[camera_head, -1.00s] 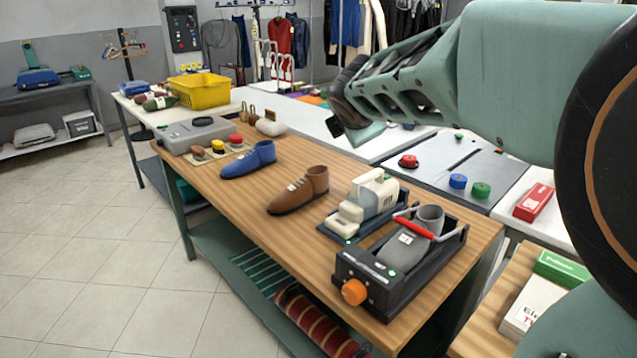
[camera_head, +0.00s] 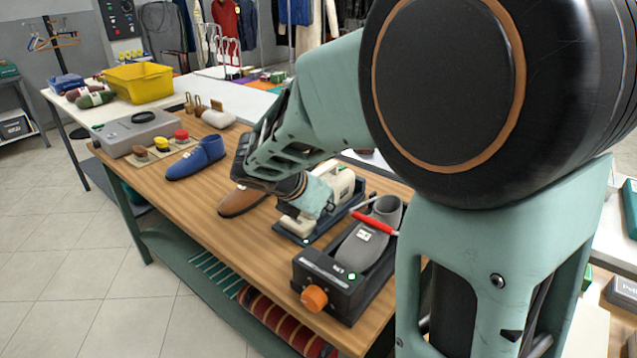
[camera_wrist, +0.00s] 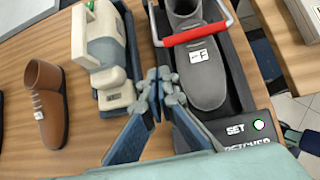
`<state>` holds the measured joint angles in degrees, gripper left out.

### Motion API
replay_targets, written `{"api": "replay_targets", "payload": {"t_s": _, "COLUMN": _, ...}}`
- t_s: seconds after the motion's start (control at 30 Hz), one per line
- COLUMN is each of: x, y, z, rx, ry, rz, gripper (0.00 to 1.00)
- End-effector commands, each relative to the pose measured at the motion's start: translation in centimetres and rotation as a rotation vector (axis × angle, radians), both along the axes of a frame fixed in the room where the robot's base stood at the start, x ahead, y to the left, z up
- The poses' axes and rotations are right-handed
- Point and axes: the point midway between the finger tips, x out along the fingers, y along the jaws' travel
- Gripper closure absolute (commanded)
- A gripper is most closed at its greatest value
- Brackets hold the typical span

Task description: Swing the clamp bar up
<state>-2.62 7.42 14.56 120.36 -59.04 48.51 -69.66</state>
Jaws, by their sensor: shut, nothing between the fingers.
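The clamp bar (camera_head: 376,223) is a U-shaped metal bar with a red grip. It lies low across the grey shoe form (camera_head: 362,248) in a black stretcher box (camera_head: 325,286) with an orange knob (camera_head: 314,298). The wrist view shows the red grip (camera_wrist: 195,34) over the top of the grey shoe, near its laces, with metal arms at both sides. My gripper (camera_wrist: 163,76) is shut and empty. In the wrist view its tips appear at the left edge of the stretcher, below the red grip. In the head view my arm hides the fingertips.
A beige-grey machine (camera_wrist: 100,50) on a dark base stands close left of the stretcher. A brown shoe (camera_wrist: 46,105) and a blue shoe (camera_head: 197,158) lie farther left. A yellow basket (camera_head: 138,82) stands at the back. Bare wood shows between the shoes.

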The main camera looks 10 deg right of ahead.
Motion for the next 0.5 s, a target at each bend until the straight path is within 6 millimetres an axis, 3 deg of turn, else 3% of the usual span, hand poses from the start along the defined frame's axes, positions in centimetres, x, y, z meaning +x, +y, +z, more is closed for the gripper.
{"api": "replay_targets", "payload": {"t_s": 0.2, "x": -1.4, "y": -0.2, "z": -0.9, "rx": -0.046, "ry": 0.050, "rz": 0.003, "gripper": 1.00}}
{"api": "replay_targets", "payload": {"t_s": 0.5, "x": -1.5, "y": -0.2, "z": -1.0, "rx": -0.050, "ry": 0.055, "rz": 0.004, "gripper": 1.00}}
